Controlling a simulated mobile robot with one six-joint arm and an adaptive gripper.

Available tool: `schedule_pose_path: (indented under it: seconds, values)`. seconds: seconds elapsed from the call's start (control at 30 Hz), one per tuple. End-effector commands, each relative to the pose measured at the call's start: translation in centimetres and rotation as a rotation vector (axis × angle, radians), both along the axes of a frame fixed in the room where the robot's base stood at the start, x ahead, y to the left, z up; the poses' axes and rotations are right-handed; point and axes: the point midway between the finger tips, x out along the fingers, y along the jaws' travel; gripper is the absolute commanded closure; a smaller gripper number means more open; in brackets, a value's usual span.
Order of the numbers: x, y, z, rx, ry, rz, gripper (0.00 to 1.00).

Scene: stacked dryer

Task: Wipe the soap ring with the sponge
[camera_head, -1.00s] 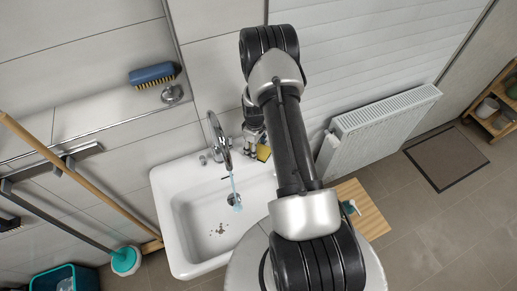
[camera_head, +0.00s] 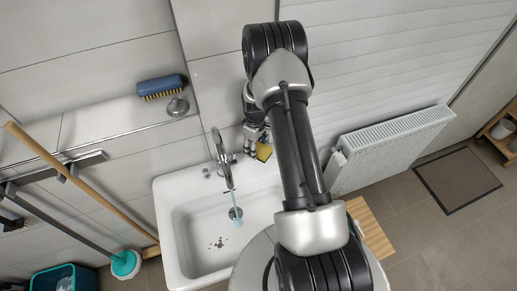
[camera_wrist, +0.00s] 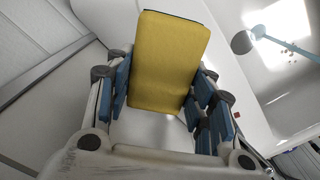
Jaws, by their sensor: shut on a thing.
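A yellow sponge (camera_wrist: 168,62) is held between the blue-padded fingers of my gripper (camera_wrist: 160,100) in the wrist view. In the head view the sponge (camera_head: 264,152) shows at the sink's back right corner, with my gripper (camera_head: 255,138) just above it. My gripper is shut on the sponge. The white sink (camera_head: 185,212) holds a patch of brown specks (camera_head: 217,243) in its basin, left of the drain. The faucet (camera_head: 221,160) runs a thin blue stream (camera_head: 235,198) near the drain. I cannot tell if the sponge touches the sink.
The faucet stands just left of my gripper. A blue brush (camera_head: 162,87) lies on the ledge at upper left. Long-handled tools and a teal bucket (camera_head: 65,279) are left of the sink. A white radiator (camera_head: 392,146) is at right. The front of the basin is clear.

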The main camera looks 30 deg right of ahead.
Motion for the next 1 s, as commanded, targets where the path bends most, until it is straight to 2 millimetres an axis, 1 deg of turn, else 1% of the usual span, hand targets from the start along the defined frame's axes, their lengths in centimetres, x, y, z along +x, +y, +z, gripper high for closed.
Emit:
schedule_pose_path:
  seconds: [0.03,0.1,0.3,0.87,1.0]
  values:
    - [0.1,0.2,0.7,-0.001,-0.001,0.001,0.73]
    - [0.3,0.3,1.3,-0.001,-0.001,0.001,0.73]
    - [0.5,0.8,2.5,0.0,0.0,0.0,0.73]
    - [0.5,0.8,2.6,0.0,0.0,0.0,0.73]
    - [0.8,1.5,2.5,0.0,0.0,0.016,0.73]
